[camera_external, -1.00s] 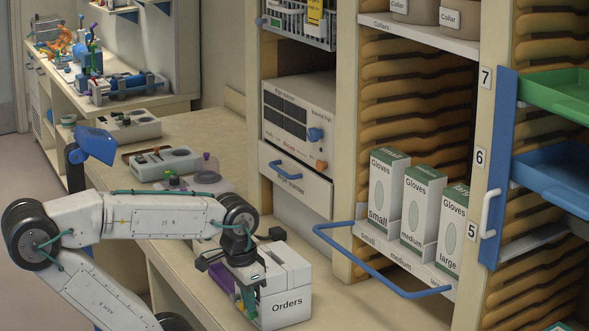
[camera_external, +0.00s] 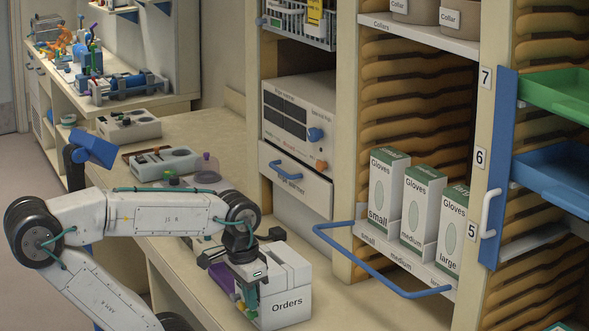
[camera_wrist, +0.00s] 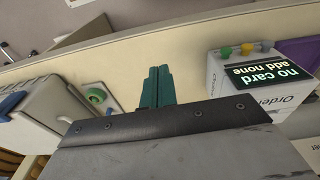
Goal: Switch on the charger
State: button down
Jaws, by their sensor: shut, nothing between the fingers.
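My gripper (camera_external: 250,303) points down in front of the white box marked Orders (camera_external: 287,308) in the external view. In the wrist view its teal fingers (camera_wrist: 158,88) are together and empty. The Orders box (camera_wrist: 245,92) also shows to the right of the fingers, with small buttons and a lit display reading "no card add none".
A warmer with a blue knob (camera_external: 316,134) stands in the cabinet, above a blue-handled drawer (camera_external: 287,169). A blue rail (camera_external: 385,275) juts out below the glove boxes (camera_external: 420,210). Low devices (camera_external: 165,163) stand farther back on the bench. Bare bench (camera_external: 345,300) shows right of the Orders box.

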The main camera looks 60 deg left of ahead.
jog(key=w+a+r+n+h, duration=0.2)
jog(key=w+a+r+n, duration=0.15)
jog(key=w, duration=0.25)
jog(key=w+a+r+n+h, duration=0.1)
jog(key=w+a+r+n, duration=0.1)
jog(key=w+a, duration=0.35)
jog(key=w+a+r+n+h, duration=0.1)
jog(key=w+a+n+h, duration=0.15)
jog(key=w+a, duration=0.75)
jog(key=s+a+f+n+t, duration=0.1)
jog(key=a+f+n+t, duration=0.1)
jog(key=a, duration=0.9)
jog(key=s+a+f+n+t+h, duration=0.1)
jog(key=a+f+n+t, duration=0.1)
jog(key=a, duration=0.9)
jog(key=s+a+f+n+t+h, duration=0.1)
jog(key=a+f+n+t, duration=0.1)
jog(key=a, duration=0.9)
jog(key=shift+s+f+n, duration=0.4)
jog(key=shift+f+n, duration=0.1)
jog(key=shift+f, duration=0.1)
jog(key=shift+f, duration=0.1)
jog(key=shift+w+f, duration=0.3)
jog(key=shift+f, duration=1.1)
jog(key=shift+w+f, duration=0.35)
jog(key=shift+f, duration=1.1)
jog(key=shift+w+f, duration=0.3)
jog(key=shift+f, duration=1.1)
